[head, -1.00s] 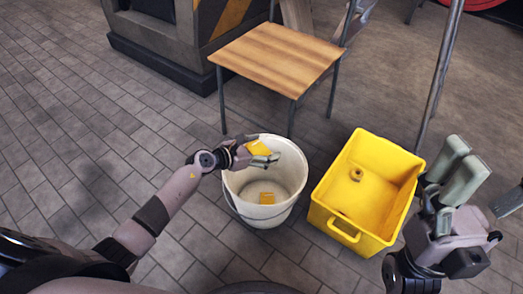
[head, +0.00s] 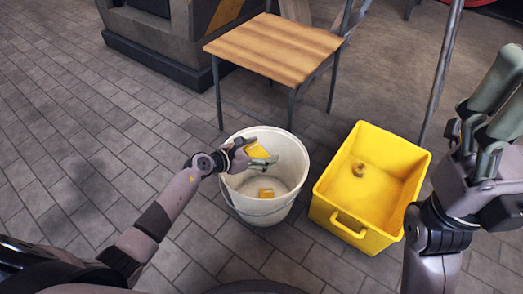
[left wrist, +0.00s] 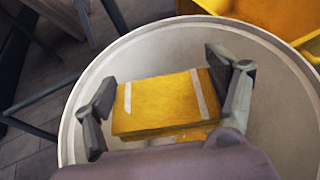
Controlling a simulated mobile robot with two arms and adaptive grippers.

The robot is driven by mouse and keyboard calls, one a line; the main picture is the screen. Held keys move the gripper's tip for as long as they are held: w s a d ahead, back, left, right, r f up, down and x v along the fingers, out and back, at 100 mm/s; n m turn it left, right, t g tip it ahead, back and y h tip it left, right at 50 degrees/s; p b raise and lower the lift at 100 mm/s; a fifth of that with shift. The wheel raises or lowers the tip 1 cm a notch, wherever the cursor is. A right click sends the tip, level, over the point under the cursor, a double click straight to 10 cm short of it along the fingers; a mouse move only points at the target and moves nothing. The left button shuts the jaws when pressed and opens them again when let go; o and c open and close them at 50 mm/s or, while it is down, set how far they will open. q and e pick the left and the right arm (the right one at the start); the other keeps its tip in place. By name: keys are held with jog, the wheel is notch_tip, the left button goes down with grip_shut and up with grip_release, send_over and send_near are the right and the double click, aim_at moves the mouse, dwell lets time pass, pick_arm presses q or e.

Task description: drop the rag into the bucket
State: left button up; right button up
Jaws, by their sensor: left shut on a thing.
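The rag (head: 260,154) is a folded yellow cloth with white stripes; it also shows in the left wrist view (left wrist: 165,101). My left gripper (head: 253,157) is shut on it, with one finger at each end of the cloth. It holds the rag at the mouth of the white bucket (head: 264,213), inside the rim as seen from the wrist. The bucket stands upright on the floor. A small yellow piece (head: 266,193) shows lower inside it. My right gripper (head: 497,115) is raised at the right edge, partly cut off, and its opening is unclear.
A yellow crate (head: 346,226) stands close to the right of the bucket, with a small brownish ring-like thing (head: 358,169) inside. A wooden-topped chair (head: 275,47) stands behind the bucket. Tiled floor to the left is clear.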

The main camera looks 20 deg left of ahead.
pick_arm(q)
jog(key=o, duration=1.2)
jog(key=shift+s+a+r, duration=0.2)
jog(key=shift+s+a, duration=0.15)
jog(key=shift+s, duration=0.05)
jog(key=v, duration=1.1)
